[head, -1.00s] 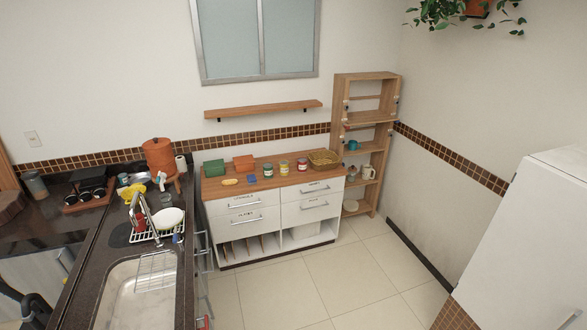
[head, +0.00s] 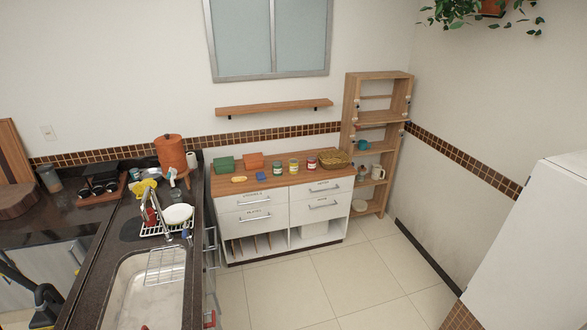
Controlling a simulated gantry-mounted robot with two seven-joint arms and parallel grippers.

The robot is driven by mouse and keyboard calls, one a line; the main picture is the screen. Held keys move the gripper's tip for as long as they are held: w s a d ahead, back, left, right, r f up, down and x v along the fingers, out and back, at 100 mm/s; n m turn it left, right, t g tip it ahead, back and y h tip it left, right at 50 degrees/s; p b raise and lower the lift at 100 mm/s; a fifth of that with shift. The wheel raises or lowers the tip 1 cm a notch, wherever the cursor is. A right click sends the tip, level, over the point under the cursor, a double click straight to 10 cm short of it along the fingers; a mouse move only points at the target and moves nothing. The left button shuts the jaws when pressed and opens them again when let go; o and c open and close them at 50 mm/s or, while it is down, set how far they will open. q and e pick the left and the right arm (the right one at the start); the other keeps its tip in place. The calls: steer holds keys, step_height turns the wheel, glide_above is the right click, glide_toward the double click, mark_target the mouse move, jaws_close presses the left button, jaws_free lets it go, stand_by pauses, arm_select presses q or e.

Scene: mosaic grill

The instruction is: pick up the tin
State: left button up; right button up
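Several small containers stand upright in a row on the wooden top of the white drawer cabinet (head: 243,200). One is a green-labelled can (head: 278,168), one a yellow-labelled can (head: 294,165) and one a dark red can or jar (head: 311,163). They are small at this distance, and I cannot tell which of them is the tin. They stand well across the room from me. Neither of my grippers shows in the head view.
A wicker basket (head: 335,159) stands right of the cans; green (head: 224,164) and orange (head: 253,161) boxes stand left. The dark counter with a sink (head: 145,290) runs along the left. Tiled floor (head: 335,280) in front of the cabinet is clear. A white fridge-like block (head: 535,240) stands right.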

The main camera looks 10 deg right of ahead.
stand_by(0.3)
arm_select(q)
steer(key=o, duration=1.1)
